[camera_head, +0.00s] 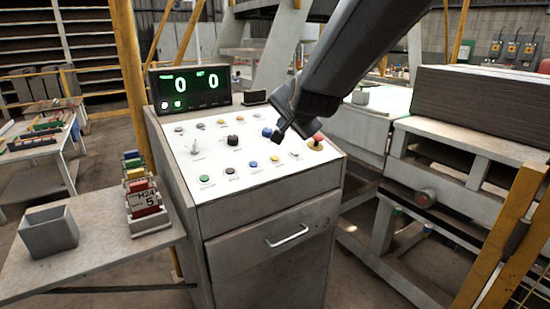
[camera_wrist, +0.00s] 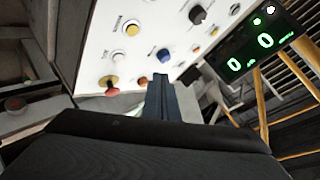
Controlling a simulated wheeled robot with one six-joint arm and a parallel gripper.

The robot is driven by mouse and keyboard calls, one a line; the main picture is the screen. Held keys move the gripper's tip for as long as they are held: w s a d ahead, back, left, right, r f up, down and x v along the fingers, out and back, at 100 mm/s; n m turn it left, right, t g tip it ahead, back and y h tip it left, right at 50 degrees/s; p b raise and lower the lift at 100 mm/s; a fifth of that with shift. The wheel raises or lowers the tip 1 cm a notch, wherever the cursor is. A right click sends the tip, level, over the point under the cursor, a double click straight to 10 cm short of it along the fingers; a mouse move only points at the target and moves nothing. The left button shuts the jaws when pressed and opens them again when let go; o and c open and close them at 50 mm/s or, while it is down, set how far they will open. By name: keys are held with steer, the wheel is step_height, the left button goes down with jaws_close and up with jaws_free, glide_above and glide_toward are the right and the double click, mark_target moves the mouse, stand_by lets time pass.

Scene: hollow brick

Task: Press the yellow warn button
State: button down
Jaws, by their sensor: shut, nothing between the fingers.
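The panel (camera_head: 215,155) is the white sloped top of a grey cabinet. A yellow button (camera_head: 274,159) sits in its front row, between a blue and a whitish button; the wrist view shows it at upper left (camera_wrist: 132,30). Its label is too small to read. Another small yellow-orange button (camera_head: 221,122) is in the back row. My gripper (camera_head: 278,136) is shut and empty, above the panel's right part, behind the front-row yellow button and beside a blue button (camera_head: 267,131). In the wrist view its fingertips (camera_wrist: 160,78) are apart from the yellow button.
A red mushroom button on a yellow base (camera_head: 316,142) stands up at the panel's right corner. A black knob (camera_head: 233,141) is in the middle. A display showing two zeros (camera_head: 188,89) stands behind the panel. A side shelf with a grey bin (camera_head: 49,234) is at left.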

mark_target(275, 158)
steer(key=shift+f, duration=0.15)
steer(key=shift+w+a+f+b, duration=0.3)
steer(key=shift+f+b, duration=0.55)
steer(key=shift+f, duration=0.5)
steer(key=shift+w+a+f+b, duration=0.15)
steer(key=shift+w+f+b, duration=0.2)
steer(key=shift+f+b, duration=0.8)
steer(key=shift+w+a+f+b, duration=0.3)
steer(key=shift+f+b, duration=0.3)
steer(key=shift+f, duration=1)
steer(key=shift+f, duration=0.1)
steer(key=shift+w+f+b, duration=0.15)
steer(key=shift+f+b, duration=0.15)
steer(key=shift+f+b, duration=0.3)
steer(key=shift+f, duration=0.05)
steer(key=shift+r+p, duration=0.45)
steer(key=shift+r, duration=0.3)
steer(key=shift+d+r, duration=0.1)
steer(key=shift+r, duration=0.05)
